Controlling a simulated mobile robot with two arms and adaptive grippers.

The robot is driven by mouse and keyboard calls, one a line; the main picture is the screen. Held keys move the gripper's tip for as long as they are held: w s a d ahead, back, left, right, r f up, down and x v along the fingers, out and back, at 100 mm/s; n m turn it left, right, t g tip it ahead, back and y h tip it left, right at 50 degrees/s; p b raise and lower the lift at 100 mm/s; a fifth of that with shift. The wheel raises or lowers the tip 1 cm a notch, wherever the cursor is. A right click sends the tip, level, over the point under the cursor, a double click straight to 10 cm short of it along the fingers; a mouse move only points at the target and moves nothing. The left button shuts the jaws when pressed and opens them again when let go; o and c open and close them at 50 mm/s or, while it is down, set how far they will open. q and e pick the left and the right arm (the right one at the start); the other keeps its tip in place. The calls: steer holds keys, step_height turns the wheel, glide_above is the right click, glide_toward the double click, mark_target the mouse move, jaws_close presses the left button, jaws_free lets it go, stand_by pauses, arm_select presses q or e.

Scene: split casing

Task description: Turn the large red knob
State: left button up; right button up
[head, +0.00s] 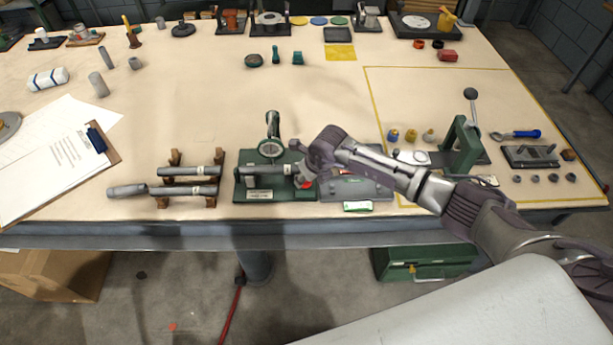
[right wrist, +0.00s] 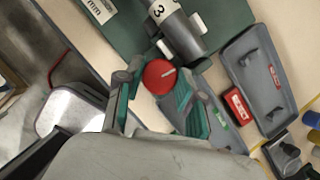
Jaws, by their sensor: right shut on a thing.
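In the head view a small part of the knob (head: 307,185) shows at the right end of the green fixture (head: 250,193). My right gripper (right wrist: 156,84) is shut on the knob, one finger on each side of it. In the head view the right gripper (head: 310,168) hides most of the knob. My left gripper is not in view.
A grey tray (head: 362,188) stands just right of the fixture. Cylinders on wooden cradles (head: 188,187) lie to its left. A dial gauge (head: 271,150) stands behind. A green press (head: 461,147) is further right. The middle of the table is clear.

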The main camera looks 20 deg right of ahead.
steer(key=m+h, duration=0.1)
steer(key=m, duration=0.2)
steer(key=shift+a+b, duration=0.1)
steer(key=shift+b, duration=0.25)
steer(key=shift+m+h+b, duration=0.7)
steer(key=shift+m, duration=0.9)
steer(key=o, duration=1.1)
steer(key=shift+o, duration=0.2)
steer(key=shift+s+r, duration=0.1)
steer(key=shift+r, duration=0.15)
steer(key=v, duration=1.1)
steer(key=shift+s+r, duration=0.2)
steer(key=shift+r, duration=0.05)
